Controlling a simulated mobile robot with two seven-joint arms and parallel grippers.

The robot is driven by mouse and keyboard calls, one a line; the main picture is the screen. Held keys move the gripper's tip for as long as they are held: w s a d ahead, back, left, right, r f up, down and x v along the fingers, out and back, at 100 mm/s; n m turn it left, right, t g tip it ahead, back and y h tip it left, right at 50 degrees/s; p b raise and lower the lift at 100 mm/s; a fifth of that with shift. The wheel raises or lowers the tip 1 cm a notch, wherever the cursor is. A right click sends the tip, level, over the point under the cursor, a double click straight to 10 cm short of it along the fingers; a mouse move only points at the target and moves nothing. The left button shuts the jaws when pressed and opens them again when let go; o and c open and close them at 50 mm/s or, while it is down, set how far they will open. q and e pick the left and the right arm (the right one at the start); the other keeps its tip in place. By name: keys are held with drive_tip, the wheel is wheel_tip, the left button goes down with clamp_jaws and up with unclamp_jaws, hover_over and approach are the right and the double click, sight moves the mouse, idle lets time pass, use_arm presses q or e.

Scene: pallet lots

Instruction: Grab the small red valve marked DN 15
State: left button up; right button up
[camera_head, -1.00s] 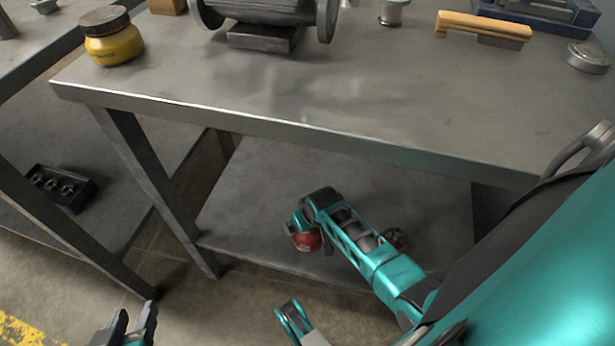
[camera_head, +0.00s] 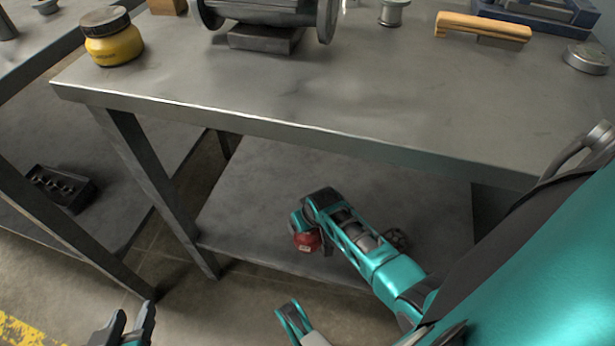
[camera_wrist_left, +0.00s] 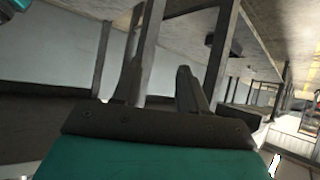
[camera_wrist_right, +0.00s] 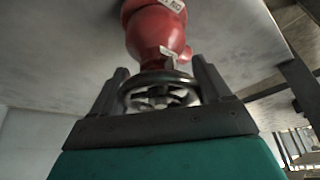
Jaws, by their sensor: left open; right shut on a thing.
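The red valve (camera_wrist_right: 158,35) shows large in the right wrist view, with a white label and a round metal handwheel (camera_wrist_right: 160,92). In the head view the red valve (camera_head: 307,241) shows at the end of my right arm, over the lower shelf; the right fingers are mostly hidden there. My left gripper (camera_head: 130,325) is open and empty at the bottom left. Its spread fingers (camera_wrist_left: 160,90) show in the left wrist view.
The grey lower shelf (camera_head: 260,200) lies under the workbench top (camera_head: 300,85). A black block with holes (camera_head: 60,187) lies on the left shelf. A yellow jar (camera_head: 113,42) stands on the bench.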

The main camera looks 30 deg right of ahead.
clamp_jaws()
drive_tip(key=shift+w+r, duration=0.1)
drive_tip(key=shift+r, duration=0.05)
drive_tip(key=shift+r, duration=0.1)
